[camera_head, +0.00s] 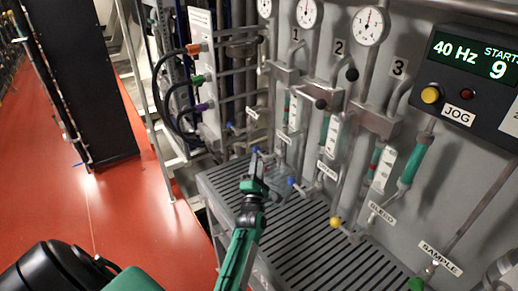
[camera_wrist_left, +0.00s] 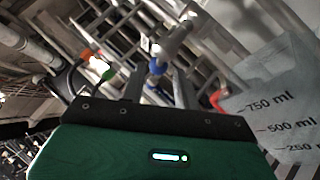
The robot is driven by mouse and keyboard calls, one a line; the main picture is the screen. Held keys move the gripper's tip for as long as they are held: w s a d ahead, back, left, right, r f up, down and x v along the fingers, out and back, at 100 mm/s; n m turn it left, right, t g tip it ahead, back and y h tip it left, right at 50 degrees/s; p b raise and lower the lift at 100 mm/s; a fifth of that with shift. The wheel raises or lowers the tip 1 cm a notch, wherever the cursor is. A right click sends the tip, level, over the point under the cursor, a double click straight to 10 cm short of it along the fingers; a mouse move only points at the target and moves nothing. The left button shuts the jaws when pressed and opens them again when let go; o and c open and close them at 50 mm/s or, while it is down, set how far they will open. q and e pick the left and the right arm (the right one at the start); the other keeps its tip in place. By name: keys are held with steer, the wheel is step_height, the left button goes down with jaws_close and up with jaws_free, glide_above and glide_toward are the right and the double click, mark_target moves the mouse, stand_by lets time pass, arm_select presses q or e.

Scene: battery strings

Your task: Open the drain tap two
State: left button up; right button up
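Blue-tipped taps sit low on the panel in the head view: one (camera_head: 229,126) at the far left, a second (camera_head: 256,149) to its right and a third (camera_head: 291,182) further right. Their small labels are too blurred to read, so I cannot tell which is drain tap two. My left gripper (camera_head: 255,160) is at the second blue tip, over the grated tray. In the left wrist view, a blue-collared tap (camera_wrist_left: 155,50) shows beyond and between the open fingers (camera_wrist_left: 157,88); I cannot tell whether they touch it. My right gripper is not in view.
A clear graduated container (camera_wrist_left: 280,110) stands close at right in the wrist view. The slatted tray (camera_head: 300,240) lies below the taps. A yellow-tipped tap (camera_head: 335,222) marks BLEED, and a green-tipped one (camera_head: 415,284) SAMPLE. Red floor (camera_head: 120,215) is clear at left.

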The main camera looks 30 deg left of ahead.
mark_target(259, 151)
arm_select(q)
steer(key=p+x, duration=0.1)
steer(key=x, duration=0.4)
steer(key=shift+w, duration=0.1)
jaws_close()
